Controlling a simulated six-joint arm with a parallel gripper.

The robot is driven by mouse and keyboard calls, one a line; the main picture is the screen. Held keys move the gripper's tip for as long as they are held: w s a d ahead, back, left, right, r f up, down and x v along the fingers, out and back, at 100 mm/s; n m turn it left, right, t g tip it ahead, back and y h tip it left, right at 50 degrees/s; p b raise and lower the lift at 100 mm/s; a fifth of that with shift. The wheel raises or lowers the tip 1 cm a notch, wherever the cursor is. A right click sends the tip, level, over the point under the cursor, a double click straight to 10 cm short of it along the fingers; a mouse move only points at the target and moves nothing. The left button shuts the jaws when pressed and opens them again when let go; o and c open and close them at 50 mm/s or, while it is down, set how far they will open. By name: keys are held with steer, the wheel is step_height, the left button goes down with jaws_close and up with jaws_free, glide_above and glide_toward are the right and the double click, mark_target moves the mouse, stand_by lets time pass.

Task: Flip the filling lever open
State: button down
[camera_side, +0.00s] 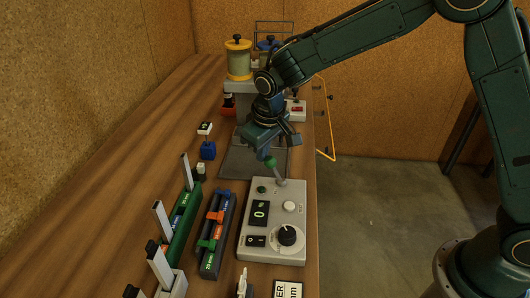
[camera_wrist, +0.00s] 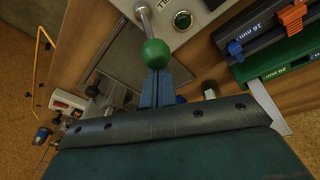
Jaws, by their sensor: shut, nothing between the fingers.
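The filling lever is a metal rod with a green ball knob (camera_side: 270,161), standing at the far end of the grey control box (camera_side: 258,243). In the side view it leans away from the box, towards my gripper (camera_side: 264,151). In the wrist view the green ball (camera_wrist: 155,53) sits right at the tips of my blue fingers (camera_wrist: 156,76), with the rod running up to the box. My fingers are shut and empty, and the ball overlaps their tips. I cannot tell whether they touch.
The box carries a display (camera_side: 260,212), a black dial (camera_side: 288,236) and a switch. Green and dark holders (camera_side: 214,235) stand to its left. Behind my gripper stands a machine with a yellow jar (camera_side: 238,62). A yellow frame (camera_side: 327,115) hangs at the table's right edge.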

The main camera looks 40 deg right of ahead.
steer(key=shift+s+d+r+t+y, duration=0.2)
steer(key=shift+s+d+t+y, duration=0.05)
steer(key=shift+d+t+y, duration=0.05)
stand_by(0.4)
steer(key=shift+s+d+r+t+y, duration=0.3)
steer(key=shift+s+d+t+y, duration=0.2)
steer(key=shift+s+d+t, duration=0.15)
steer(key=s+d, duration=0.2)
steer(key=shift+s+d+r, duration=0.15)
steer(key=shift+s+d, duration=0.1)
steer(key=shift+s, duration=0.05)
steer(key=shift+r, duration=0.15)
steer(key=shift+r, duration=0.65)
steer(key=shift+w, duration=0.1)
